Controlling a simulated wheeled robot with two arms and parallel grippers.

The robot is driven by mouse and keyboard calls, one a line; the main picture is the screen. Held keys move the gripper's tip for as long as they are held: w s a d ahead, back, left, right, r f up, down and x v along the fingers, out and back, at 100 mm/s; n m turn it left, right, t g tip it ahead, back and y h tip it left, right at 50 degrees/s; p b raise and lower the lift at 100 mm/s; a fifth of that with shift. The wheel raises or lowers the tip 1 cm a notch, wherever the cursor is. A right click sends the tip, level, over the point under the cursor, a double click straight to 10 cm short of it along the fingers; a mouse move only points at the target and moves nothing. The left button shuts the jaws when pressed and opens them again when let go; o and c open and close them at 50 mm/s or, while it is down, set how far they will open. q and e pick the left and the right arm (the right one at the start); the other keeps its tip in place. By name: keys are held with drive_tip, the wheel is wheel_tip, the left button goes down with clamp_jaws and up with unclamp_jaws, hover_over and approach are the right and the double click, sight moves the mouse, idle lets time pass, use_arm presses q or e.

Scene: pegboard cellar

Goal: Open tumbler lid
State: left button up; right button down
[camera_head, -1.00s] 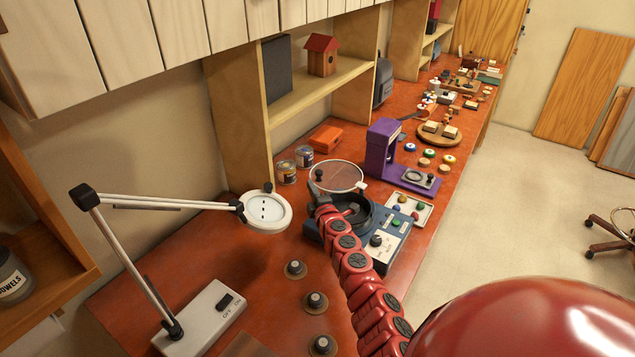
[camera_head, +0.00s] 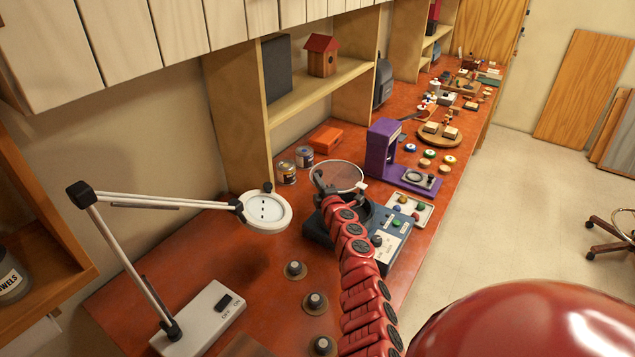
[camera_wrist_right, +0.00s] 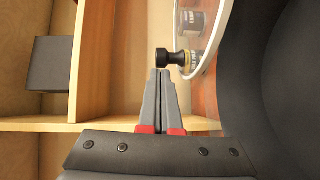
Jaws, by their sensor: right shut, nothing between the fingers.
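The tumbler is a blue-grey machine (camera_head: 395,235) on the bench, with a dark round drum partly hidden behind my right arm. Its clear round lid (camera_head: 345,177) has a pale rim and stands raised at the drum's back side. In the right wrist view the lid's rim (camera_wrist_right: 217,45) curves beside a black knob (camera_wrist_right: 180,57). My right gripper (camera_head: 319,180) is at the lid's left edge. In the wrist view its fingers (camera_wrist_right: 163,72) are shut and empty, with their tips right at the knob; I cannot tell if they touch. My left gripper is out of view.
A white magnifier lamp (camera_head: 265,211) stands left of the tumbler. Several dark knobs (camera_head: 295,269) are on the bench in front. Two jars (camera_head: 286,172), a purple press (camera_head: 382,145) and a tray of coloured stones (camera_head: 410,207) are close by.

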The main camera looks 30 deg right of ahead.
drive_tip(key=w+b, duration=0.1)
drive_tip(key=d+b, duration=0.1)
drive_tip(key=w+h+b, duration=0.1)
drive_tip(key=shift+w+d+f+m, duration=0.25)
drive_tip(key=shift+w+m, duration=0.05)
drive_tip(key=shift+m, duration=0.1)
drive_tip(key=shift+w+d+r+m+g+h+b, duration=0.15)
drive_tip(key=shift+w+d+m+g+h+b, duration=0.15)
drive_tip(key=shift+g+h+b, duration=0.15)
drive_tip(key=shift+r, duration=0.1)
